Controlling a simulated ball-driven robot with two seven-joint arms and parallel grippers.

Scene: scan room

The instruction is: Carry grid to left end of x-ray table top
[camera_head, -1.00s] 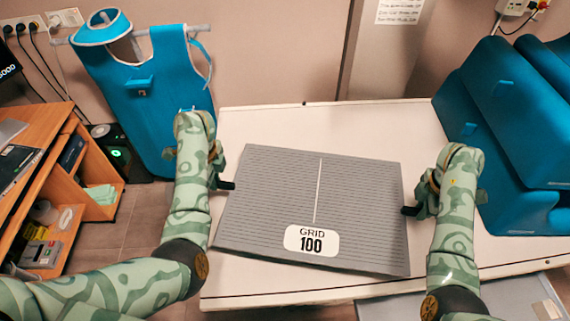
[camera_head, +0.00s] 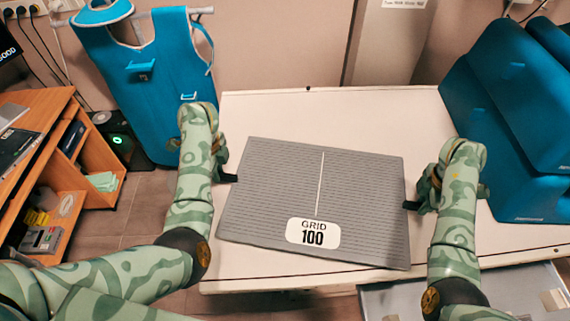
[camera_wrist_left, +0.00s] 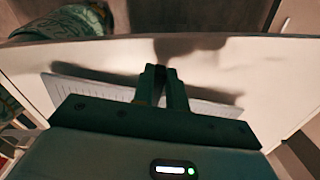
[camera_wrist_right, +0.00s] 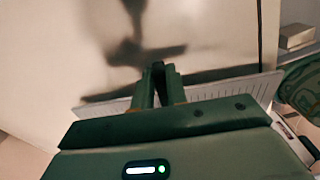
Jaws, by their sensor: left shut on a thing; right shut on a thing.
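The grid (camera_head: 270,190) is a flat grey ruled plate with a white centre line and a "GRID 100" label. It is over the white x-ray table top (camera_head: 300,110), slightly tilted in the head view. My left gripper (camera_head: 231,178) is shut on its left edge and my right gripper (camera_head: 408,205) is shut on its right edge. Both wrist views show the closed fingers, left (camera_wrist_left: 162,80) and right (camera_wrist_right: 158,75), at the grid's edge, with shadows on the table top. The exact gap between grid and table cannot be told.
Blue positioning cushions (camera_head: 510,110) stand on the table's right end. A blue lead apron (camera_head: 150,80) hangs on the wall behind the left end. A wooden shelf unit (camera_head: 60,170) stands at the left. The table's back strip is bare.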

